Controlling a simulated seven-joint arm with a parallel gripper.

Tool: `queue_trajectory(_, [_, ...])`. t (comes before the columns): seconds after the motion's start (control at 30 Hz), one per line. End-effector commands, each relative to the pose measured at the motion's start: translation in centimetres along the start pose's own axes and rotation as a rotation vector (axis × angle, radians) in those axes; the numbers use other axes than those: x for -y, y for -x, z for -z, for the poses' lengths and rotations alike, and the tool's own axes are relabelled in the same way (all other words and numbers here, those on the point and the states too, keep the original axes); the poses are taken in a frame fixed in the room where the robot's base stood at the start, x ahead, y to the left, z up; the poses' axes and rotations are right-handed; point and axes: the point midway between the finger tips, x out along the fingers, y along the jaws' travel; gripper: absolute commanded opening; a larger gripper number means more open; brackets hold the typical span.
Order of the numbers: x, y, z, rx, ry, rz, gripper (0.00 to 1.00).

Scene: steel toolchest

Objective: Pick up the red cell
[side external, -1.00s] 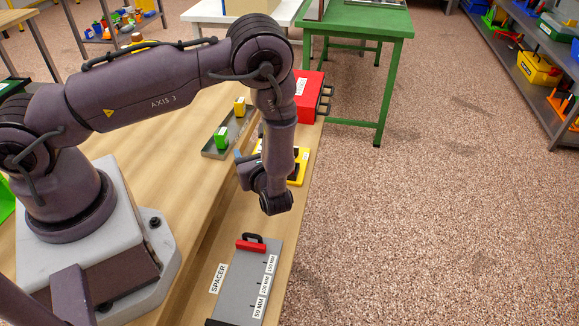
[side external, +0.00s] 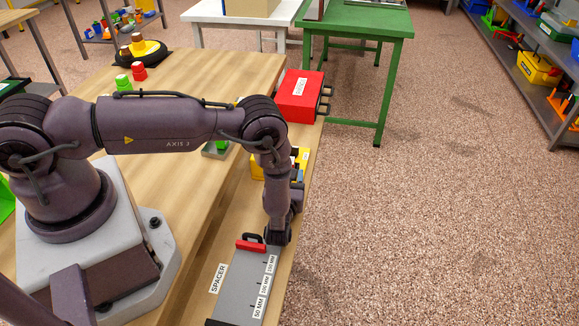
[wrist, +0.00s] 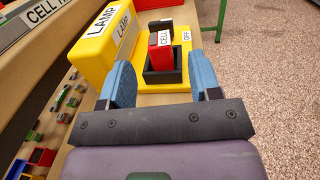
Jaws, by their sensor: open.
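The red cell (wrist: 160,48), a red block with a white CELL label, stands in a black socket (wrist: 163,68) on the yellow lamp unit (wrist: 120,42) in the wrist view. A black-topped part stands just behind it. My gripper (wrist: 163,80) is open, with one blue finger on each side of the view. The cell shows between the fingers and beyond them, with no contact visible. In the side view, my gripper (side external: 297,176) is low beside the yellow lamp unit (side external: 303,157). The arm covers part of the unit, and I cannot make out the cell there.
A grey spacer gauge (side external: 248,285) with a red slider (side external: 250,244) lies at the bench's front, close under my wrist. A red box (side external: 298,95) with black handles stands beyond the lamp. The cell tray (wrist: 30,22) is at left in the wrist view. Open floor lies right.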

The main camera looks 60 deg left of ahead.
Motion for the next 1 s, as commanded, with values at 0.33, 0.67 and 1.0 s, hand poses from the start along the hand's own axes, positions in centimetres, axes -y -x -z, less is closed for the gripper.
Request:
queue_trajectory(0.33, [-0.1,-4.6,0.0,-0.001,0.002,-0.003,0.57])
queue_trajectory(0.67, [0.0,-6.4,0.0,-0.002,-0.002,0.001,0.57])
queue_trajectory(1.0, [0.0,-6.4,0.0,-0.002,-0.001,0.001,0.03])
